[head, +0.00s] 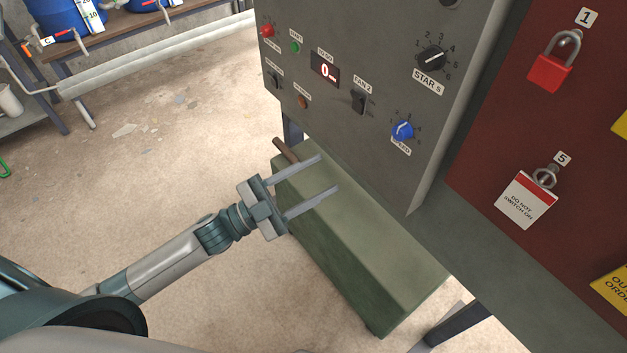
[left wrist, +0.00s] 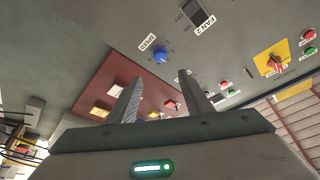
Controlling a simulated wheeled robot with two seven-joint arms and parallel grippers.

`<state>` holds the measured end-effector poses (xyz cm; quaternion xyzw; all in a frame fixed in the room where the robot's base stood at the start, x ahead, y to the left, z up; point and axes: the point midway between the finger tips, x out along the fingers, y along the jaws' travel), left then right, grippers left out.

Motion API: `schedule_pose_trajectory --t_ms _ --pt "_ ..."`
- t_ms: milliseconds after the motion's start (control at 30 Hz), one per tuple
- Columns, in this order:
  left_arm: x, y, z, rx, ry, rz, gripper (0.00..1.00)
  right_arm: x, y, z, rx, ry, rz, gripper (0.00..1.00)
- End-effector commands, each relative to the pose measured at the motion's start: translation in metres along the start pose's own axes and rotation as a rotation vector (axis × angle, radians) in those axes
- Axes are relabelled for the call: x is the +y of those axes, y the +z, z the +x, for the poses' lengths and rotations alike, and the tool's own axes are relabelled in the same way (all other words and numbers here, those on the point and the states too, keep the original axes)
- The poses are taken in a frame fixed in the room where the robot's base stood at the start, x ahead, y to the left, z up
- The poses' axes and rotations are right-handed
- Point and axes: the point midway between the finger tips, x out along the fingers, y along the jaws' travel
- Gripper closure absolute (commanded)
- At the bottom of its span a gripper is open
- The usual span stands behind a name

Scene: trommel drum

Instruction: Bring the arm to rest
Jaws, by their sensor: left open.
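My left gripper (head: 328,173) is open and empty, its two fingers pointing right toward the grey control panel (head: 350,55). In the head view it appears over the green box-shaped housing (head: 370,240) below the panel; I cannot tell the exact gap. In the left wrist view the two fingers (left wrist: 158,95) stand apart with nothing between them, and the panel's blue speed knob (left wrist: 160,56) shows beyond them. My left arm reaches in from the lower left. My right gripper is in neither view.
The panel carries a small display (head: 324,70), a black star knob (head: 431,58) and a fan switch (head: 359,101). A dark red board (head: 560,130) at right holds a red padlock (head: 550,72) and a white tag (head: 525,200). Blue drums (head: 65,15) stand on a bench at upper left.

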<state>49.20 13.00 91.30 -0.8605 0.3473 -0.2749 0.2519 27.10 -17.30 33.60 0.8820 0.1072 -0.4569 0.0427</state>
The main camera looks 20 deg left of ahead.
Motion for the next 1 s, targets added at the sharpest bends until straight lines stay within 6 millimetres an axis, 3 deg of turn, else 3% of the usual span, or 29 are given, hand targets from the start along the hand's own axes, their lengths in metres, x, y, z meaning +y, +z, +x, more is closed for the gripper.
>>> schedule_pose_trajectory --t_ms 733,867,1000 --pt "0.001 0.005 -0.004 -0.011 -0.005 -0.005 0.54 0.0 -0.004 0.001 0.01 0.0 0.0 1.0" --pt "0.006 0.027 -0.009 -0.063 -0.024 -0.03 0.54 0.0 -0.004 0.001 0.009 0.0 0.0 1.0" --pt "0.019 0.076 -0.023 -0.183 -0.064 -0.086 0.54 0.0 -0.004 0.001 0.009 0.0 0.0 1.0"
